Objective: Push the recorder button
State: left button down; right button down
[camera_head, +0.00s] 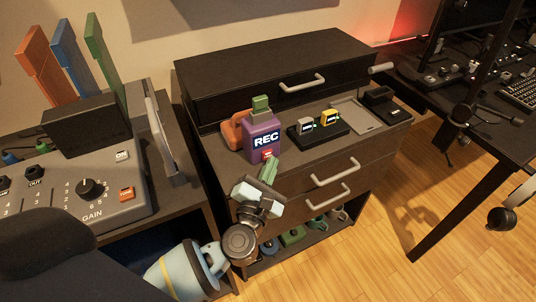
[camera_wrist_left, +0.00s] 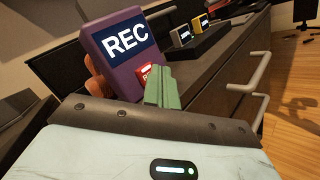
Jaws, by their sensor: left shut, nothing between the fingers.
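The purple recorder (camera_head: 262,138) with a "REC" label stands on the dark cabinet top in the head view. Its red button (camera_head: 268,154) is low on its front face. In the left wrist view the recorder (camera_wrist_left: 108,48) fills the upper left, and part of the red button (camera_wrist_left: 144,74) shows beside the fingers. My left gripper (camera_head: 269,168) is shut and empty, its green fingertips just in front of the button. The fingertips (camera_wrist_left: 160,74) overlap the button's right side in the wrist view. I cannot tell whether they touch it. My right gripper is not in view.
A small black stand (camera_head: 318,130) with a white and a yellow block is right of the recorder. Drawer handles (camera_head: 334,172) stick out from the cabinet front. A mixer console (camera_head: 72,195) is at left. A desk (camera_head: 486,125) with a keyboard is at right.

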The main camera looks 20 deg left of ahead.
pick_arm(q)
jog(key=shift+w+a+r, duration=0.25)
jog(key=shift+w+a, duration=0.1)
jog(key=shift+a, duration=0.3)
dwell(1.4)
jog(key=shift+s+d, duration=0.25)
jog(key=shift+d, duration=0.1)
dwell(0.4)
jog(key=shift+s+d+f+p, duration=0.1)
jog(key=shift+s+d+p, duration=0.1)
jog(key=shift+s+d, duration=0.75)
jog(key=shift+s+d+f+p, duration=0.1)
jog(key=shift+s+d+p, duration=0.1)
jog(key=shift+s+d, duration=0.7)
jog(key=shift+w+d, duration=0.25)
dwell(0.8)
